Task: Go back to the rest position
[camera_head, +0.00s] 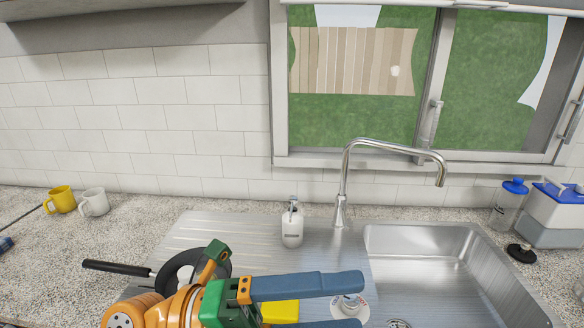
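My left gripper (356,303) reaches in low from the left over the metal drainboard (205,232), its two blue fingers pointing right. The fingers are well apart, and the lower one is cut by the picture's bottom edge. A yellow block, perhaps a sponge (280,312), shows between the fingers near the palm. A small round white and metal item (348,306) shows between the fingertips. I see no grip on either. My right gripper is not in view.
A black-handled pan (118,267) lies partly behind my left gripper. A soap bottle (292,230) and a tall faucet (341,205) stand behind. The sink basin (430,235) is right. Yellow (60,199) and white mugs (95,202) stand left; a blue-lidded bottle (507,206) and box (555,212) stand right.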

